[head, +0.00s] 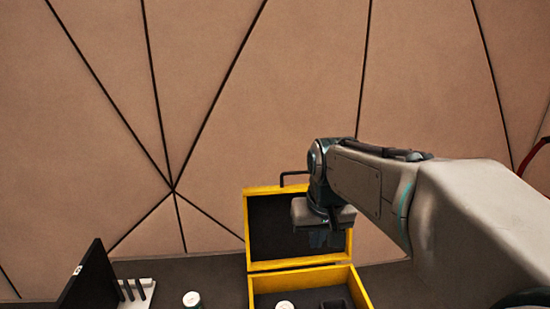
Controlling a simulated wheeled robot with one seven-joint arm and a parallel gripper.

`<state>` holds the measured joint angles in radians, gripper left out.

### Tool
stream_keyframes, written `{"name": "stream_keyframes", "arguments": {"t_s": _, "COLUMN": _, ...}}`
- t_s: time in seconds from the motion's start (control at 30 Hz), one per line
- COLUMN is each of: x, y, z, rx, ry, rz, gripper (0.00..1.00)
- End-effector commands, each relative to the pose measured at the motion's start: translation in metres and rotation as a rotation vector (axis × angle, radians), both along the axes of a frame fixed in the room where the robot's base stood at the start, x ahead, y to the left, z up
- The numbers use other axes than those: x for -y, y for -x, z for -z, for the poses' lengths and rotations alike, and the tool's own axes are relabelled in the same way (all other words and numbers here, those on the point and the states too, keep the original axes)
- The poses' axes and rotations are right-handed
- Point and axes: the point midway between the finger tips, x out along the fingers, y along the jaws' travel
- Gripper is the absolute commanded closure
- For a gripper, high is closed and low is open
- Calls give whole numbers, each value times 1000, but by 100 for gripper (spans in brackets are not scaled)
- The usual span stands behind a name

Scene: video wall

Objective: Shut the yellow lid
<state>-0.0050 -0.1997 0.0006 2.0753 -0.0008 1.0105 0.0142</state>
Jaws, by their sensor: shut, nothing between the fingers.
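A yellow box (362,290) stands on the dark surface at the bottom of the head view, cut off by the lower edge. Its yellow lid (247,228) is open and stands nearly upright at the back, with a dark inner face. A thin dark handle (291,174) shows above the lid's top edge. My gripper (320,240) is shut and empty. It appears in front of the lid's inner face and hides part of it. I cannot tell whether it touches the lid.
Inside the box are a white round item (285,305) and a dark square item (333,304). Left of the box stand a white-topped container (192,299), a dark upright panel (88,280) and a white rack (146,290). A tan panelled wall (220,120) is behind.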

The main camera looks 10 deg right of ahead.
Motion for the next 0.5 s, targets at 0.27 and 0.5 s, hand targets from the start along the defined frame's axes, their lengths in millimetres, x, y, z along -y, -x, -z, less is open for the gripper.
{"name": "stream_keyframes", "arguments": {"t_s": 0.27, "x": -1, "y": -109, "z": -64, "rx": -3, "ry": 0, "rz": -2, "gripper": 100}}
{"name": "stream_keyframes", "arguments": {"t_s": 0.5, "x": 1, "y": -195, "z": -93, "rx": -2, "ry": 0, "rz": -1, "gripper": 100}}
